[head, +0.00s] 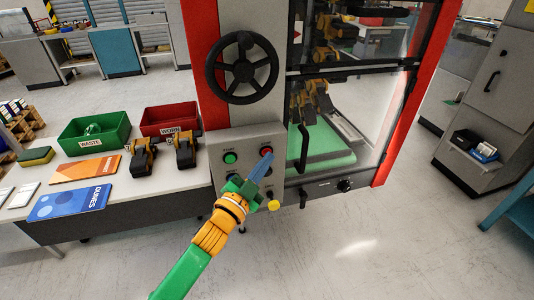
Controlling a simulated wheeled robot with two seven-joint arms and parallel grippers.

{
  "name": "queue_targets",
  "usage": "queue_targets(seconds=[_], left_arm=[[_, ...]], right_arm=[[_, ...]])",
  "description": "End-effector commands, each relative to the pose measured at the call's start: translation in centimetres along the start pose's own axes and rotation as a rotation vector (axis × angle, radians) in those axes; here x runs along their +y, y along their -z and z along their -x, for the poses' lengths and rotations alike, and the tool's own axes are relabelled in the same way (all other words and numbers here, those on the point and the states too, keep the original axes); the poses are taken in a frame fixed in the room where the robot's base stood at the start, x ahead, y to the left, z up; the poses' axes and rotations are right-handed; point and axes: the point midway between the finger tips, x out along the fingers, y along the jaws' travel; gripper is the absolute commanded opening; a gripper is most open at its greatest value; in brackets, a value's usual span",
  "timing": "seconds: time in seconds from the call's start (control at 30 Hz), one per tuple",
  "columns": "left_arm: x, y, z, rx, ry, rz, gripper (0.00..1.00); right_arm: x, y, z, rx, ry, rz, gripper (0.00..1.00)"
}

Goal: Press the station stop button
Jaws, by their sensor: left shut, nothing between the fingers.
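The red stop button (266,150) sits at the upper right of the grey control panel (212,143) on the station's front. A green button (230,157) is to its left. My left gripper (262,164) reaches up from below, with its blue fingers shut and empty. The fingertips lie just below the red button in the head view and overlap its lower edge. I cannot tell whether they touch it or whether it is pressed in. The gripper hides the panel's lower middle. My right gripper is out of view.
A black handwheel (242,68) is above the panel, and a yellow knob (273,204) is below. A glazed cabinet door with a black handle (304,148) stands to the right. The left table holds a green bin (75,146), a red bin (160,121) and spare grippers (143,158).

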Motion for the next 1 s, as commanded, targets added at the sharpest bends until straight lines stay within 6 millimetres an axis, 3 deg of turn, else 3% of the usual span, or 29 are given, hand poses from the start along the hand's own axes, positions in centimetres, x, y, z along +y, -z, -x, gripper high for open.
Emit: queue_targets(seconds=[1.0], left_arm=[[1.3,1.4,1.8,0.0,-0.001,0.001,0.0]], right_arm=[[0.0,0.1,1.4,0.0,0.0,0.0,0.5]])
